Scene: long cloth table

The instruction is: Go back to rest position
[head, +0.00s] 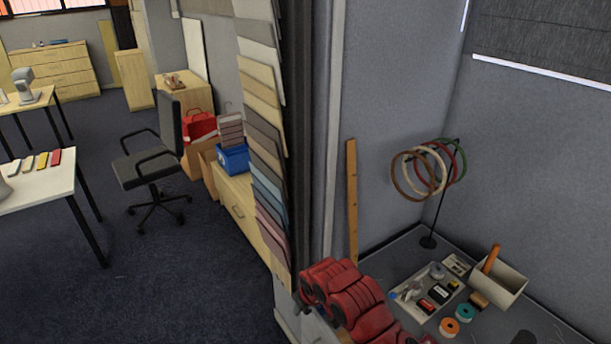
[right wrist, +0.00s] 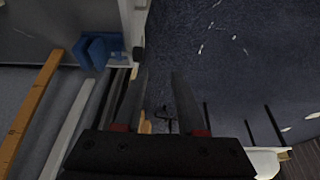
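My right gripper (right wrist: 161,76) shows in the right wrist view. Its two dark fingers stand apart with nothing held between them. Behind the fingers is the dark carpet floor, with a dark shape that looks like the office chair far below. My left gripper is in neither view. Neither gripper shows clearly in the head view.
A corner table (head: 415,245) bears a ring stand (head: 434,205), a small tray (head: 408,303), tape rolls (head: 450,326) and an open box (head: 508,292). Hanging swatches (head: 262,110) and a wooden strip (head: 351,200) stand nearby. The office chair (head: 150,160) is left. Carpet (head: 180,270) is clear.

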